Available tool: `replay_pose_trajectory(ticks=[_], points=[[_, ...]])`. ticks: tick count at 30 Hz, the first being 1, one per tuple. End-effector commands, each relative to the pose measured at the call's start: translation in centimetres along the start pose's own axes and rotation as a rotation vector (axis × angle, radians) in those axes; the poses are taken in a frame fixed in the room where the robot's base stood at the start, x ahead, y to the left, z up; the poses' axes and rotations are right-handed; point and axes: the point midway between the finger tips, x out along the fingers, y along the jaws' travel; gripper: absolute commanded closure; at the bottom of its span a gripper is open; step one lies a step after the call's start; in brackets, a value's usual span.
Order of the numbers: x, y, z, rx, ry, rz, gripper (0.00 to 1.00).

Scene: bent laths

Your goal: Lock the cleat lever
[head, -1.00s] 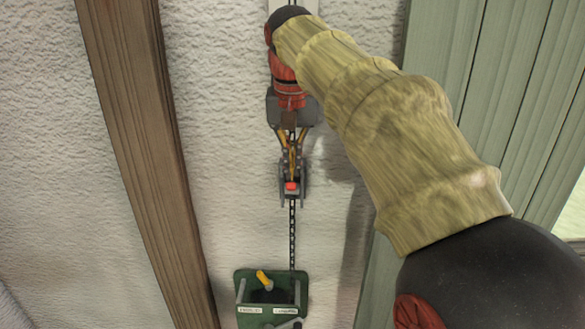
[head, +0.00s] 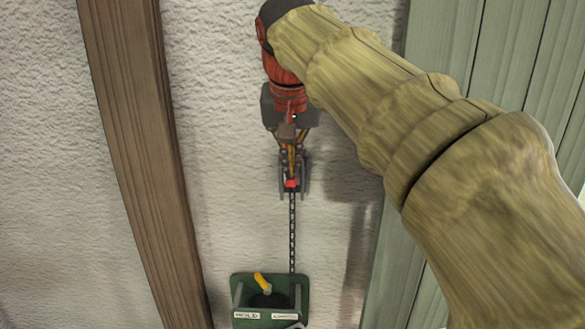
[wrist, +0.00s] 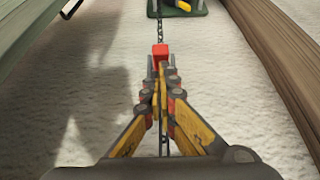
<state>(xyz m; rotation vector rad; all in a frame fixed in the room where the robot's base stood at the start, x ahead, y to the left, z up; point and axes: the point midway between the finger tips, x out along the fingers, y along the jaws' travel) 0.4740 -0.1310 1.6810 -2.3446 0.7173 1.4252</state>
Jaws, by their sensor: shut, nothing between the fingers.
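A green cleat housing (head: 302,290) is on the pale wall at the bottom of the head view, cut off by the frame. Its lever has a yellow handle (head: 262,280), tilted up and to the left; the handle also shows at the top of the wrist view (wrist: 184,6). A white label reading "HOLD" (head: 247,316) is at the housing's lower left; a second label beside it is unreadable. My gripper (head: 292,186) is shut and empty, well above the housing. Its fingertips (wrist: 160,75) point towards a small red block (wrist: 160,50); I cannot tell whether they touch it.
A dark chain (head: 292,230) runs from the red block down to the housing. A brown wooden post (head: 135,130) stands left, and greenish boards (head: 440,60) stand right. The rough wall (head: 235,200) between is bare beside the chain.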

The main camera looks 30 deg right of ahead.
Motion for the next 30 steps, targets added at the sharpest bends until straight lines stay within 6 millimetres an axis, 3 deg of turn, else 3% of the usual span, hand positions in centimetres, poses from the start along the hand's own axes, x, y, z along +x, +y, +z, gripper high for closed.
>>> replay_pose_trajectory(ticks=[3,30], points=[[0.9,0.0,1.2,-0.002,0.071,-0.001,1.0],[3.8,-0.1,5.2,-0.003,0.58,-0.002,1.0]])
